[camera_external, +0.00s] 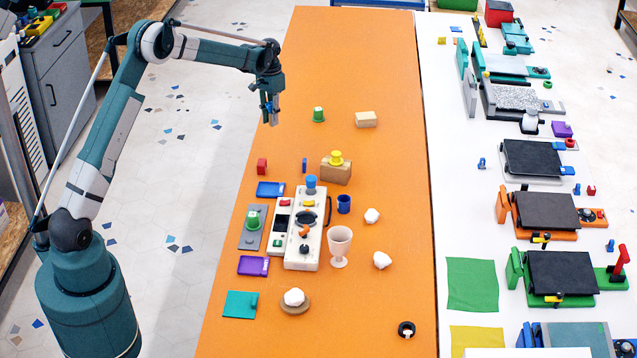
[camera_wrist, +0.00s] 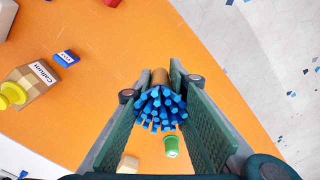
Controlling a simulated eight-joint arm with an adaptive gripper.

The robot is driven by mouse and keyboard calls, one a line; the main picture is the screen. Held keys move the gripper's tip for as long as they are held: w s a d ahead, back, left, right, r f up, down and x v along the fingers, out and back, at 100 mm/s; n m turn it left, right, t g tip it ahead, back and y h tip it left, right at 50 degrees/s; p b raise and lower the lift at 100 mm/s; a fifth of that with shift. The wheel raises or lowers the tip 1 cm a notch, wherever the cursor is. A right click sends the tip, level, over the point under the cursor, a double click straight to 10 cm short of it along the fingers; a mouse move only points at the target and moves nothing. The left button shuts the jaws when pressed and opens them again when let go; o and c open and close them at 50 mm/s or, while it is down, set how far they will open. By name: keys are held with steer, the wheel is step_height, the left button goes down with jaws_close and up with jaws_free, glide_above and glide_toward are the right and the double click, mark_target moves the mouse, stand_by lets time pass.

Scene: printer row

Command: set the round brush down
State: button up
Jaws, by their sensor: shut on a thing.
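The round brush (camera_wrist: 160,108) has a dense bundle of blue bristles and a tan handle end. It sits between the two green finger pads of my gripper (camera_wrist: 157,88), which is shut on it. In the outside view my gripper (camera_external: 269,112) hangs above the left edge of the orange table (camera_external: 380,60), toward its far half. The brush is too small there to make out clearly. In the wrist view the bristles face the camera and hide part of the table below.
A green cup (camera_external: 319,114) and a wooden block (camera_external: 366,119) stand right of my gripper. Nearer are a wooden box (camera_external: 336,173) with a yellow top, a red block (camera_external: 262,166), a white device (camera_external: 306,230) and a goblet (camera_external: 340,243). The table's far end is clear.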

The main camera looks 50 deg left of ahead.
steer(key=shift+f, duration=3.15)
steer(key=shift+f+b, duration=0.35)
steer(key=shift+f, duration=1.5)
steer(key=shift+f, duration=0.15)
steer(key=o, duration=0.8)
step_height(320, 180, up, 12)
steer(key=shift+r+p, duration=0.1)
steer(key=shift+p, duration=0.3)
steer(key=shift+r, duration=0.1)
